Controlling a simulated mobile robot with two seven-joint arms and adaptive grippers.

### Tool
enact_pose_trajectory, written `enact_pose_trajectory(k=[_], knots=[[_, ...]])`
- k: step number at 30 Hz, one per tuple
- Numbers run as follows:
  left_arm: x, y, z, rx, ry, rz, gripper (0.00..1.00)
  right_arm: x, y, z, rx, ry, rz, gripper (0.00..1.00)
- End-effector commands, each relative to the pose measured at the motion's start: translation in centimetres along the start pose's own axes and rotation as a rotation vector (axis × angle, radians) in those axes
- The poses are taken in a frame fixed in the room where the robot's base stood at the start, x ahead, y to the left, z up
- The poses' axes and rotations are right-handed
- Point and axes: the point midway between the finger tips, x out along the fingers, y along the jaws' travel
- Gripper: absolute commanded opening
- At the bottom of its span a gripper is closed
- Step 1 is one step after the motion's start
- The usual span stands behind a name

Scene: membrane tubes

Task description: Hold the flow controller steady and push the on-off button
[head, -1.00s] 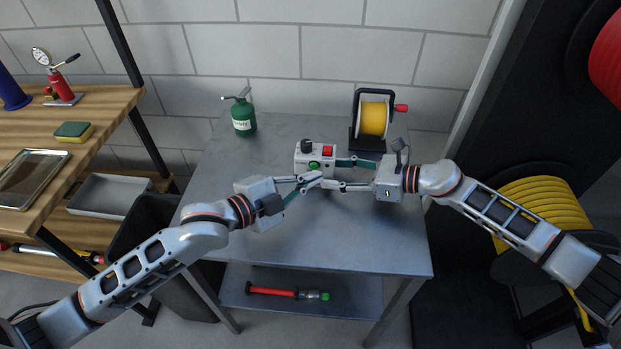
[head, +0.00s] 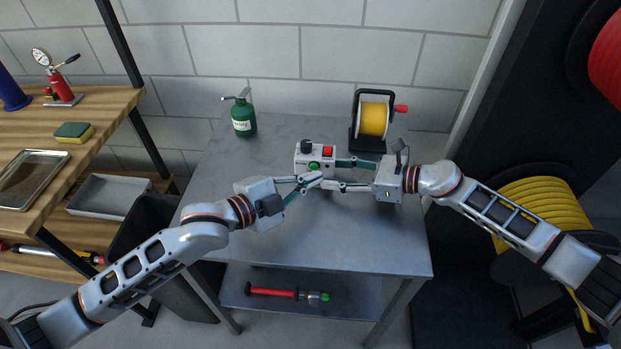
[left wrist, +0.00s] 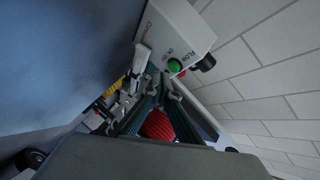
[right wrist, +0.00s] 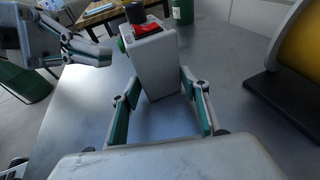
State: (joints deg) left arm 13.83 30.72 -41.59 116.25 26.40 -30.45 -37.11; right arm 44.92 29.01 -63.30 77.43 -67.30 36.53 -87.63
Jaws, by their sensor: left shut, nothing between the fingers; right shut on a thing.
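The flow controller (head: 327,156) is a white box on the metal table, with a black knob and a red part on top and a green on-off button (head: 314,166) on its front. In the left wrist view the button (left wrist: 175,66) sits beside the labels "FLOW" and "ON/OFF". My right gripper (head: 340,174) is shut on the controller's right end; its fingers flank the box in the right wrist view (right wrist: 160,95). My left gripper (head: 316,178) is shut and empty, its tips just in front of the button. Whether they touch it I cannot tell.
A green bottle (head: 243,117) stands at the table's back left and a yellow reel (head: 373,119) at the back right. The table (head: 350,235) is clear at the front. A wooden bench (head: 95,120) is at the left.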

Motion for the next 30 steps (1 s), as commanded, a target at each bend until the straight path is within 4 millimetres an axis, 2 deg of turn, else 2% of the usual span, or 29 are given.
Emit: enact_pose_trajectory(k=[30], knots=[[0.88,-0.65,0.67,0.001,-0.001,0.000,0.00,-0.02,0.00,-0.14,0.001,0.002,0.000,0.33]])
